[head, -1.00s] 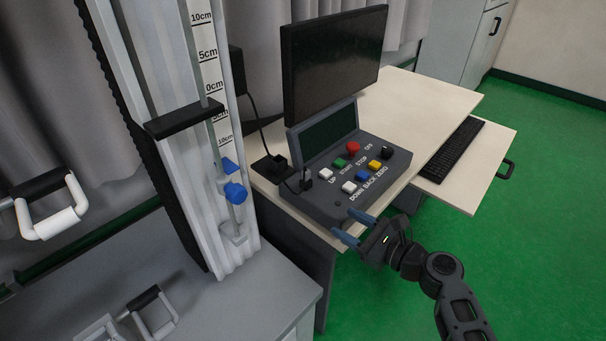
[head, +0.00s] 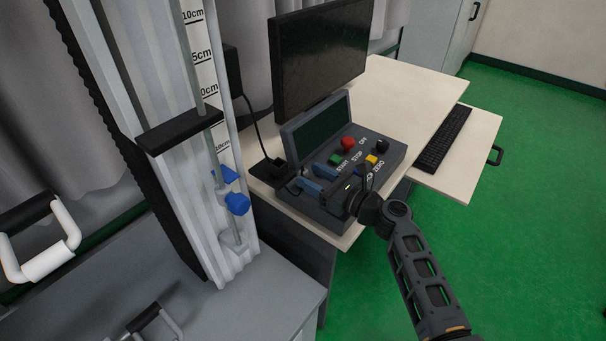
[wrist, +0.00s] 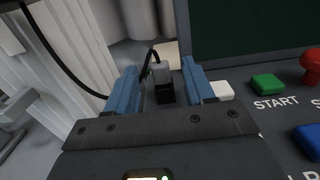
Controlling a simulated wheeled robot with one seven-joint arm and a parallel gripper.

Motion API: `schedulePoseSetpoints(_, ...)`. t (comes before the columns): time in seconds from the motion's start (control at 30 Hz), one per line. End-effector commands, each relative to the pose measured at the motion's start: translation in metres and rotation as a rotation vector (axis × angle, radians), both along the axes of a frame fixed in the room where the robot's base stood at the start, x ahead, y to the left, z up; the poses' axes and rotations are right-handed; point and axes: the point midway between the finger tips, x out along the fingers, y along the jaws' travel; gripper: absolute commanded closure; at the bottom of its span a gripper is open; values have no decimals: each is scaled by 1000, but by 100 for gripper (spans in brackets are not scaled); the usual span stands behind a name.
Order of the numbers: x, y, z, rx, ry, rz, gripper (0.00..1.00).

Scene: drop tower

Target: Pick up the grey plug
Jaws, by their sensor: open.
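The grey plug (wrist: 161,73) shows in the wrist view, with a black cable running from its top and a darker block below it. It is at the left end of the dark control console (head: 335,210). My gripper (wrist: 160,80) is open, with one blue finger on each side of the plug. A gap shows between the plug and the fingers, and I cannot tell how deep it sits between them. In the head view my gripper (head: 314,180) is over the left part of the console, and the plug is mostly hidden behind the fingers.
A monitor (head: 320,60) stands behind the console on the pale desk (head: 425,95). The drop tower rail (head: 180,170) rises to the left. Console buttons, including a green one (wrist: 267,84) and a red one (wrist: 311,64), lie right of my gripper.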

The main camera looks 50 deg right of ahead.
Motion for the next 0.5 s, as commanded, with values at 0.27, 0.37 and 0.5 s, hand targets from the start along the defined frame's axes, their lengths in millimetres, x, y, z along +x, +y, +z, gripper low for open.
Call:
schedulePoseSetpoints(0.27, 31, 1, -1, -1, 0, 2, 47)
schedulePoseSetpoints(0.37, 44, 1, -2, -1, 0, 1, 47)
schedulePoseSetpoints(0.5, 53, 2, -3, -1, 1, 0, 47)
